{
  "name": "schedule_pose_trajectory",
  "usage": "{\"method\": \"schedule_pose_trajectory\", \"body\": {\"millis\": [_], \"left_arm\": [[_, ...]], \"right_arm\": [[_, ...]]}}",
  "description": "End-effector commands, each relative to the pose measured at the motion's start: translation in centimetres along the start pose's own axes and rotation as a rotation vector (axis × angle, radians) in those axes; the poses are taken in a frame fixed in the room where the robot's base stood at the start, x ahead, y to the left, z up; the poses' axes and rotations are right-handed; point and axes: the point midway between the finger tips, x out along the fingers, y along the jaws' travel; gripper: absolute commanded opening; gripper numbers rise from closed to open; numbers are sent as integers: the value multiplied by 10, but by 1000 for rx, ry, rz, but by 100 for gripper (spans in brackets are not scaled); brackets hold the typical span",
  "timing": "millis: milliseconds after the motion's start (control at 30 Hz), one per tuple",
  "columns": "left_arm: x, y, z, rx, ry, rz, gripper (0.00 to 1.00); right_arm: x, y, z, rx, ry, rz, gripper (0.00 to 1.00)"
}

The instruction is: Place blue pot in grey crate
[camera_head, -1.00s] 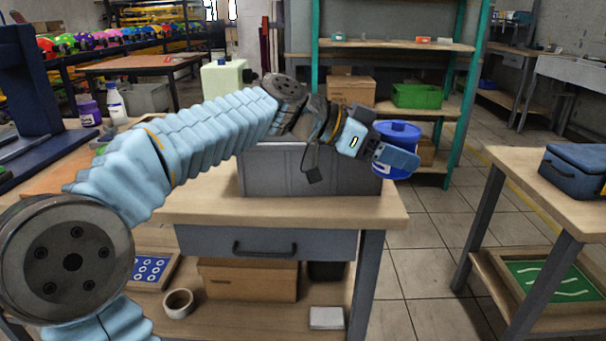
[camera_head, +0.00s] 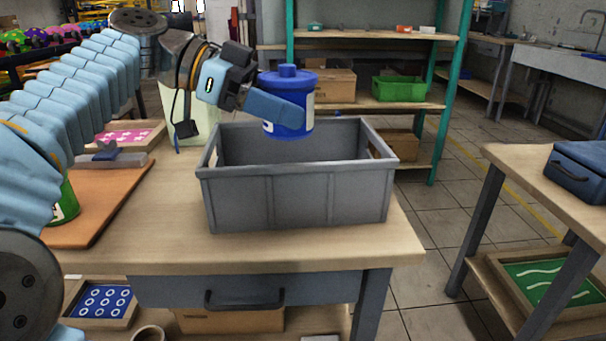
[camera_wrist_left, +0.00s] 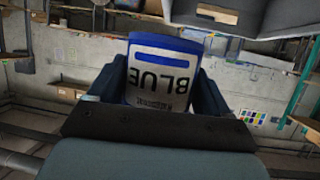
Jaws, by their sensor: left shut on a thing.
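The blue pot (camera_head: 300,84) with a lid and a pale label is held upright by my left gripper (camera_head: 277,107) above the grey crate. The left wrist view shows the pot (camera_wrist_left: 160,75) between the two fingers, its label reading BLUE. The grey crate (camera_head: 297,202) stands on the wooden table, its open top facing up. The pot's lower edge overlaps the crate's far part in the head view and appears above the rim. Part of the pot is hidden behind a finger. My right gripper is not in view.
A pale green container (camera_head: 190,125) stands behind the crate's left side. A brown board (camera_head: 95,195) and a pink-patterned tray (camera_head: 130,135) lie to the left on the table (camera_head: 250,250). A second table (camera_head: 530,170) with a blue case (camera_head: 578,172) stands at right.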

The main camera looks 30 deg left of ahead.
Motion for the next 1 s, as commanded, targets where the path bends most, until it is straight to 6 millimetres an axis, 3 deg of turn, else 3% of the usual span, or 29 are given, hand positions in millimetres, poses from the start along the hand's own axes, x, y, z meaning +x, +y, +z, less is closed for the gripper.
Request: {"method": "schedule_pose_trajectory", "body": {"millis": [333, 500, 767, 1000], "left_arm": [[70, -63, 12, -5, 1, 8, 34], [100, -82, 37, -5, 0, 4, 34], [121, -96, 53, -2, 0, 3, 34], [134, -97, 82, -2, -1, 1, 34]], "right_arm": [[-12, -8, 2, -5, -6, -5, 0], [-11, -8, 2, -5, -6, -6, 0], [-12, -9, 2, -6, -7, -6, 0], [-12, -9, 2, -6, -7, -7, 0]]}}
